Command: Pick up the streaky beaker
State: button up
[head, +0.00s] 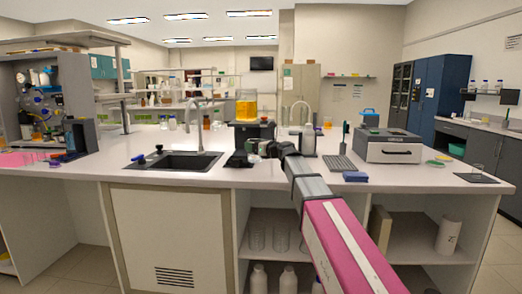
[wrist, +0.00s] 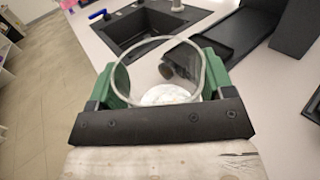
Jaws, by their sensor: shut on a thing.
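The streaky beaker (wrist: 165,94) is a clear glass vessel with whitish marks low inside. It sits between the green fingers of my gripper (wrist: 163,78) in the wrist view, and the fingers are shut on its two sides. In the head view my gripper (head: 264,149) is at the end of my arm over the bench, right of the sink. The beaker is too small and hidden to make out there. I cannot tell whether its base touches the bench.
The sink (head: 180,161) lies to the left, and also shows in the wrist view (wrist: 140,27). A beaker of orange liquid (head: 246,108) stands on a black device behind my gripper. Bare bench lies in front.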

jog(key=s+a+r, duration=0.3)
jog(key=a, duration=0.2)
jog(key=shift+a+r, duration=0.25)
jog(key=shift+r, duration=0.15)
jog(key=shift+s, duration=0.1)
dwell(0.4)
jog(key=shift+a, duration=0.1)
dwell(1.8)
